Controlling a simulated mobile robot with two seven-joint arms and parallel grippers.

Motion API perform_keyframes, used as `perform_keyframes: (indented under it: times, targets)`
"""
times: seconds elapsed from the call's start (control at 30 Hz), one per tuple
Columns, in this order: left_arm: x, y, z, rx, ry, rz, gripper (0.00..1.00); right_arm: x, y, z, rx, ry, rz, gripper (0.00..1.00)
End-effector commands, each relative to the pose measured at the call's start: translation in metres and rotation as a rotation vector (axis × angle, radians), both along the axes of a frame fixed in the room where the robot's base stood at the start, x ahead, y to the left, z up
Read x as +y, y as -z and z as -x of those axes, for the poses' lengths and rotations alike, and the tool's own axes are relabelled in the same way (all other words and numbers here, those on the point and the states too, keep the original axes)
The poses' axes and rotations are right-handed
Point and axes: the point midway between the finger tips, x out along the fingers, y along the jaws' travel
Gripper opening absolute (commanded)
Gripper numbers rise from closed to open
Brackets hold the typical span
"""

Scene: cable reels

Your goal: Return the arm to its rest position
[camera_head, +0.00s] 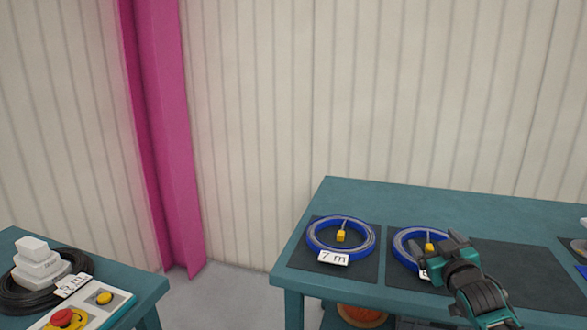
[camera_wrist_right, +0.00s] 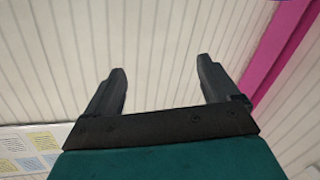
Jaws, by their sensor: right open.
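My right gripper (camera_head: 451,247) is above the right table in the head view, in front of the second blue reel. In the right wrist view its two dark fingers (camera_wrist_right: 162,88) are spread apart with nothing between them, facing the ribbed wall. A blue cable reel (camera_head: 312,240) with a yellow plug and a "7 m" label lies on a dark mat. A second blue reel (camera_head: 400,252) with a yellow plug lies to its right; my gripper hides part of it and most of its label. My left gripper is not in view.
The right teal table (camera_head: 400,197) has a bare dark mat (camera_head: 535,270) right of my gripper. At left another teal table (camera_head: 150,287) holds a black cable coil (camera_head: 30,297), a white stacked block (camera_head: 38,265) and a panel with a red button (camera_head: 66,318). A pink column (camera_head: 165,130) stands behind.

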Motion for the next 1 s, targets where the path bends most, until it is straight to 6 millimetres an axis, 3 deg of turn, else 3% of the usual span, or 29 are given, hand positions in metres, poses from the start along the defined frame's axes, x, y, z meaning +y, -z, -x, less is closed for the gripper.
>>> perform_keyframes:
  times: [0.03, 0.17, 0.27, 0.4, 0.5, 0.6, 0.73, 0.83, 1.0]
  targets:
    - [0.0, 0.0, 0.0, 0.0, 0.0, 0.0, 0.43, 0.01, 0.023, 0.014, 0.032, -0.015, -0.006, 0.89]
    - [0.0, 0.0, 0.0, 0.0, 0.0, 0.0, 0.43, 0.035, 0.076, 0.055, 0.111, -0.052, -0.031, 0.89]
    - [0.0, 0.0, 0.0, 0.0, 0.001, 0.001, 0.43, 0.057, 0.119, 0.098, 0.183, -0.08, -0.06, 0.89]
    - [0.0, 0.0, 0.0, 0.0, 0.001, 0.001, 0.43, 0.087, 0.169, 0.168, 0.288, -0.114, -0.111, 0.89]
    - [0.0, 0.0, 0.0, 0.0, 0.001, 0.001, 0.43, 0.106, 0.196, 0.22, 0.36, -0.13, -0.151, 0.89]
    - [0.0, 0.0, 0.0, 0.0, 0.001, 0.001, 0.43, 0.121, 0.213, 0.267, 0.426, -0.138, -0.19, 0.89]
    - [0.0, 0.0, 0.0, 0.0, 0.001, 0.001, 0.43, 0.134, 0.224, 0.313, 0.486, -0.14, -0.229, 0.89]
    - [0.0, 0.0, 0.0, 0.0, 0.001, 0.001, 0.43, 0.139, 0.227, 0.333, 0.513, -0.139, -0.248, 0.89]
    - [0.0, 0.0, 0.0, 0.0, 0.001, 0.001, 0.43, 0.142, 0.228, 0.343, 0.526, -0.139, -0.258, 0.89]
